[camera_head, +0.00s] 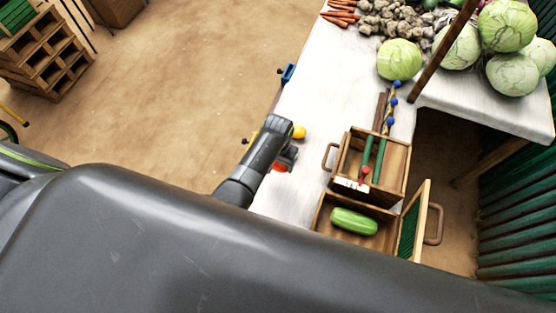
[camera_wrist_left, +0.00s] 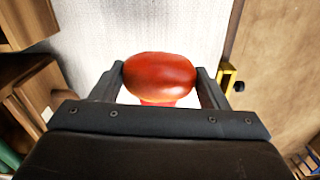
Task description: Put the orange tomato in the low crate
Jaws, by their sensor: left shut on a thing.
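My left gripper (camera_head: 287,160) is shut on a red tomato (camera_wrist_left: 160,75), over the white table. In the head view the red tomato (camera_head: 281,168) shows only partly beneath the gripper. A yellow-orange round thing (camera_head: 299,132), which looks like the orange tomato, shows just beyond the gripper, partly hidden by it. To the right, a wooden crate (camera_head: 316,217) holds a green cucumber (camera_head: 354,221). Behind it, another wooden crate (camera_head: 341,160) holds green bars. I cannot tell which crate is the low one. My right gripper is not in view.
A green-panelled wooden flap (camera_head: 408,228) stands at the right of the cucumber crate. Cabbages (camera_head: 399,60), carrots (camera_head: 341,12) and brown roots fill the table's far end. A dark post (camera_head: 440,50) rises there. A blue clamp (camera_head: 288,73) sits on the left edge.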

